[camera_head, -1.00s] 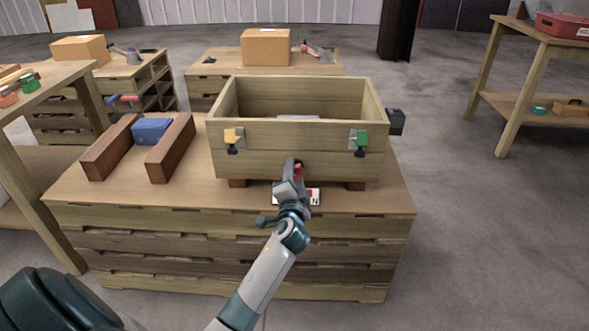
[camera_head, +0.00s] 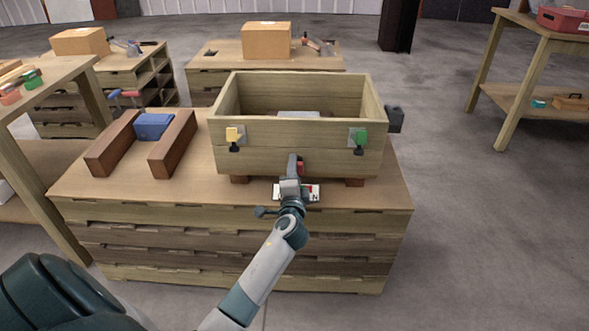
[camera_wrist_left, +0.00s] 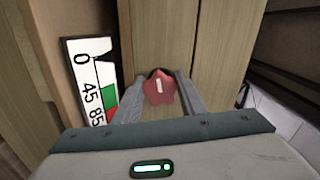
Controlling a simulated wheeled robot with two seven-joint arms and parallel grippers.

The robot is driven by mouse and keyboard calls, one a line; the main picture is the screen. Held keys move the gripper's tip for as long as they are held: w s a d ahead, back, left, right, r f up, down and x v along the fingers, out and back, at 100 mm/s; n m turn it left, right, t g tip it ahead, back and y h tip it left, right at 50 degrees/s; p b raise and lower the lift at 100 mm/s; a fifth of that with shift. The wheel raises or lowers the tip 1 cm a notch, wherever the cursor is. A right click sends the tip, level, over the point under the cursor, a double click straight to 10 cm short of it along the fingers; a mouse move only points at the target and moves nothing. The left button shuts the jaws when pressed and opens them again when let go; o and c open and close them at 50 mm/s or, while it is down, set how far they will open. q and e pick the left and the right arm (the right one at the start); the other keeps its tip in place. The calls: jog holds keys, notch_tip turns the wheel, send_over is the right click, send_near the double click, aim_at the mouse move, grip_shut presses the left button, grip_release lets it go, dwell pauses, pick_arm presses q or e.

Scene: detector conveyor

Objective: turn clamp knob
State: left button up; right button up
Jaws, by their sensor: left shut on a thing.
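The clamp knob (camera_wrist_left: 159,88) is red and lobed, with a white mark on its face, in the left wrist view. It sits low on the front of the wooden crate and shows in the head view (camera_head: 300,168), partly hidden by my gripper. My left gripper (camera_head: 295,170) is at the crate front, its two fingers on either side of the knob and shut on it; the fingers also show in the left wrist view (camera_wrist_left: 158,95). A white dial card (camera_wrist_left: 88,85) with 0, 45, 85 and green and red areas lies left of the knob. My right gripper is not in view.
The open wooden crate (camera_head: 300,163) stands on a pallet-like table (camera_head: 120,205). A dark box (camera_head: 395,119) is at the crate's right side.

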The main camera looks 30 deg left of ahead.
pick_arm(q)
jog(key=o, duration=1.1)
jog(key=shift+d, duration=0.1)
jog(key=shift+c, duration=0.2)
jog(key=v, duration=1.7)
jog(key=shift+s, duration=0.2)
